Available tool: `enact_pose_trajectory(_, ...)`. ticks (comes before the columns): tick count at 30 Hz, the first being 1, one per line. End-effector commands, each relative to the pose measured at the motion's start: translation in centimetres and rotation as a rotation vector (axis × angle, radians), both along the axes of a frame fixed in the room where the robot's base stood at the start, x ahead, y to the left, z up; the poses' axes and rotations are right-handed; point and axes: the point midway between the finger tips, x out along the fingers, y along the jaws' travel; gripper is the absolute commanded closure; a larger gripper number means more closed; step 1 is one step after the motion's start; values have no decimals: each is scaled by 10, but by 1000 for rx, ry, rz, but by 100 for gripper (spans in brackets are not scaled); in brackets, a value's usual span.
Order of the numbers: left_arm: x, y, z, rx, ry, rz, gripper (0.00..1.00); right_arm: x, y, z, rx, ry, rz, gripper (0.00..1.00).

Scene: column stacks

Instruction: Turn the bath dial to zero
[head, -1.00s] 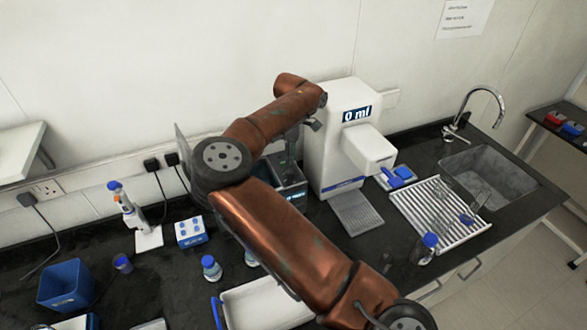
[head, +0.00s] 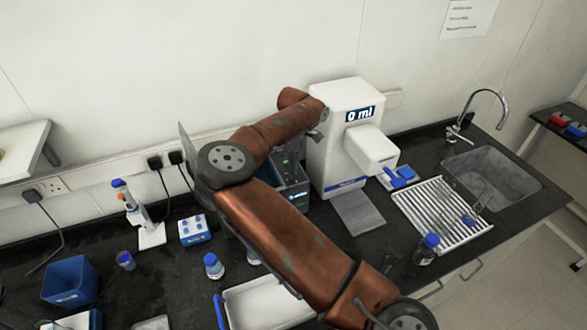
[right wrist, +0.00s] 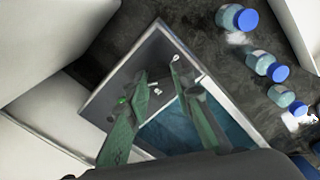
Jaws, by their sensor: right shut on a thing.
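My right gripper (head: 292,143) is over the bath, mostly hidden by my copper arm in the head view. In the right wrist view its two green fingers (right wrist: 158,70) reach down to the panel, shut on what seems to be the bath dial. The dial is mostly hidden, and its setting cannot be read. My left gripper is not in view.
The white dispenser (head: 340,150), reading "0 ml", stands close on the right. A drying rack (head: 440,215) and sink (head: 490,175) lie farther right. Blue-capped bottles (head: 213,266), a white tray (head: 268,303) and a blue bin (head: 70,283) are in front and left.

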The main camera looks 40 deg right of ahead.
Motion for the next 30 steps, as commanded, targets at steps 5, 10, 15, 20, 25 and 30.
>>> enact_pose_trajectory(5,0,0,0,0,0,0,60,0,0,0,-1,-1,0,96)
enact_pose_trajectory(10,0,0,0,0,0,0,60,0,0,0,-1,-1,1,100)
enact_pose_trajectory(15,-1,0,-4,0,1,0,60,1,0,0,-1,-1,23,100)
enact_pose_trajectory(20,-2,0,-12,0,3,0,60,1,0,-2,-2,-2,88,100)
enact_pose_trajectory(25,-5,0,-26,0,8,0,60,1,-1,-3,-3,-2,209,100)
enact_pose_trajectory(30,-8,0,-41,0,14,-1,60,1,-1,-4,-3,-2,364,100)
